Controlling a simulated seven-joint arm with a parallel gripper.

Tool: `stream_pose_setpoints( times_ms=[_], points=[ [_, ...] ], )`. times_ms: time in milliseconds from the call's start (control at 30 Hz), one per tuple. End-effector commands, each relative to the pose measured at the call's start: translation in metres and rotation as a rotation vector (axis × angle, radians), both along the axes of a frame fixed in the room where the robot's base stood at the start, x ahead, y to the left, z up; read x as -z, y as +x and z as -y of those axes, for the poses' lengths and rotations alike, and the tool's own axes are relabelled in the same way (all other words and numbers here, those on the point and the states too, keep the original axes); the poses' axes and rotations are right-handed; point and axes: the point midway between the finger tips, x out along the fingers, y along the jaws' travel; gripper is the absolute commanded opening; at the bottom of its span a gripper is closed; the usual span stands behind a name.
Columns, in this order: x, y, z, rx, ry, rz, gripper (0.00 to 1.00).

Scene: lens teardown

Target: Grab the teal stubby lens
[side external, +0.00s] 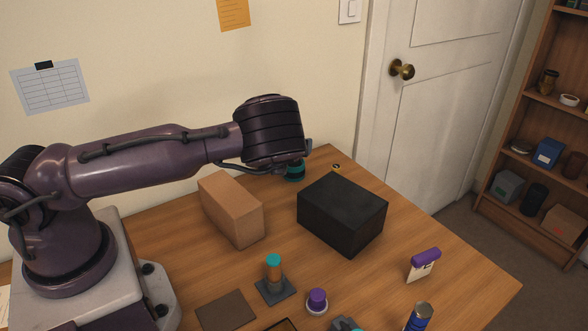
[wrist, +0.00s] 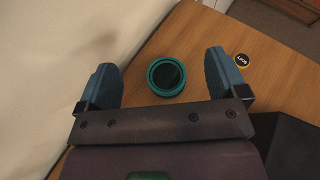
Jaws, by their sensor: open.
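The teal stubby lens (wrist: 167,77) stands on the wooden table, its dark round glass facing up. In the wrist view it lies between and a little beyond the two blue fingers of my gripper (wrist: 163,82), which are wide apart with nothing between them touching the lens. In the side view the teal lens (side external: 295,171) shows just under the end of my arm, behind the black box, its upper part hidden by the wrist. My gripper's fingers are mostly hidden in that view.
A black box (side external: 342,213) stands close to the lens on the right, and a tan box (side external: 232,209) on the left. A small round yellow-and-black disc (wrist: 241,60) lies near the right finger. The wall is close behind. A teal-topped post (side external: 274,277) and purple-capped items stand nearer the front.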

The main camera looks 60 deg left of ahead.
Motion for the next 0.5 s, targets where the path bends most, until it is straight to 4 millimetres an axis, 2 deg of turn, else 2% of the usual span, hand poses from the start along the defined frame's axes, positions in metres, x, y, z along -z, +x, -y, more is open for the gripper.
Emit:
stream_pose_setpoints(
  times_ms=[133, 500],
  points=[
    [0.011, 0.004, 0.001, 0.049, 0.063, -0.021, 0.92],
    [0.049, 0.003, 0.000, 0.046, 0.061, -0.022, 0.92]
  ],
)
